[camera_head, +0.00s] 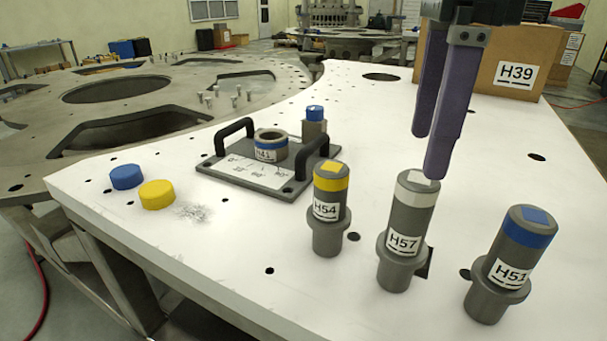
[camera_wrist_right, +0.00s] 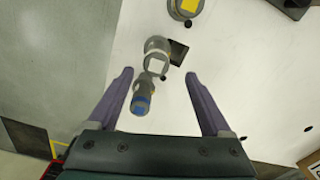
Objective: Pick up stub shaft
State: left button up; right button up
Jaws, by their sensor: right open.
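Three grey stepped shafts stand upright on the white plate (camera_head: 300,230): yellow-banded H54 (camera_head: 330,205), white-banded H57 (camera_head: 402,235) and blue-banded H51 (camera_head: 510,262). My right gripper (camera_head: 430,153) is open and empty, fingers pointing down, its tips near the top of H57. I cannot tell the exact gap. In the right wrist view, the fingers (camera_wrist_right: 159,74) spread to either side of the blue-banded shaft (camera_wrist_right: 141,103) in the picture. The white-topped shaft (camera_wrist_right: 156,60) shows just past the tips, and the yellow-topped one (camera_wrist_right: 187,8) at the top edge. My left gripper is out of view.
A grey plate with two black handles (camera_head: 235,133) carries a ring marked H41 (camera_head: 270,147). A blue-topped part (camera_head: 314,122) stands behind it. Blue (camera_head: 126,177) and yellow (camera_head: 157,195) caps lie at left. A box marked H39 (camera_head: 510,70) stands behind. A square hole is beside H57.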

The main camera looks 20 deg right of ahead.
aim_at(410, 213)
jog(key=f, duration=0.3)
jog(key=shift+s+a+f, duration=0.2)
jog(key=shift+s+f, duration=0.05)
jog(key=shift+f, duration=0.15)
jog(key=shift+f+p, duration=0.85)
jog(key=shift+f, duration=1.95)
jog(key=c, duration=1.1)
grip_shut()
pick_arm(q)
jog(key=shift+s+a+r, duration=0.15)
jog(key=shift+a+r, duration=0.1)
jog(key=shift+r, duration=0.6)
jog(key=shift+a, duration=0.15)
pick_arm(e)
jog(key=shift+w+r, duration=0.1)
